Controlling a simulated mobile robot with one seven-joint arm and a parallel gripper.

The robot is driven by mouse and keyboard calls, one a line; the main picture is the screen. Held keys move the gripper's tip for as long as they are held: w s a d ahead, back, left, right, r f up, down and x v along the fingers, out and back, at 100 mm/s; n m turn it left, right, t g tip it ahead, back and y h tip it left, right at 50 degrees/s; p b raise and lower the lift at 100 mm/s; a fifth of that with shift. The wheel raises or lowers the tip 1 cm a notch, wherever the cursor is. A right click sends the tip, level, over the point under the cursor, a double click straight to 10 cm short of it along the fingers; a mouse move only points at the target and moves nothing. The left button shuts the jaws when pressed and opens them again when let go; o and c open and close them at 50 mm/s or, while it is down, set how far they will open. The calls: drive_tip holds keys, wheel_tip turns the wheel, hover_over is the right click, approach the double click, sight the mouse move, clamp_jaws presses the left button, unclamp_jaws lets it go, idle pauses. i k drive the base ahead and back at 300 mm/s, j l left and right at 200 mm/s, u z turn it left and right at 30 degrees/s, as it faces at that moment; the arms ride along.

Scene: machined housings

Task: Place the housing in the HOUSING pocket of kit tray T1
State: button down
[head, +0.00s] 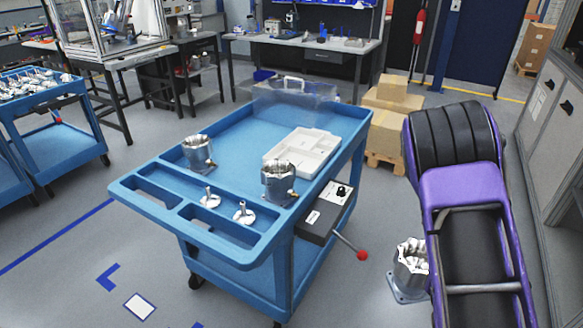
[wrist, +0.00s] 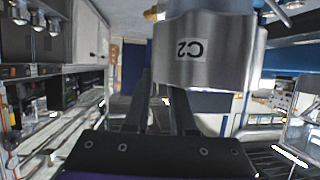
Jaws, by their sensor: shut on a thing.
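A silvery cylindrical housing with a label reading C2, upside down in the picture, fills the upper middle of the wrist view (wrist: 222,68). My gripper (wrist: 160,85) is shut on it; the exact contact is hard to see. A housing with a flanged base shows beside my purple arm in the head view (head: 408,270), partly hidden by the arm; it appears to be the held one. My fingers are hidden there. A white compartmented kit tray (head: 284,163) lies on the blue cart; its pocket labels are too small to read.
Two other metal housings stand on the blue cart (head: 150,187), one at left (head: 198,153) and one before the tray (head: 278,184). Two small stemmed parts (head: 243,214) lie in front. A dark box with a red-knobbed lever (head: 362,255) juts from the cart's right side. Cardboard boxes (head: 390,125) stand behind.

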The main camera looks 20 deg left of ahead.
sight(300, 164)
drive_tip(key=i+l+u, duration=0.1)
drive_tip(key=u, duration=0.25)
drive_tip(key=l+u, duration=0.35)
drive_tip(key=i+l+u, duration=0.1)
drive_tip(key=l+u, duration=0.75)
drive_tip(key=l, duration=0.15)
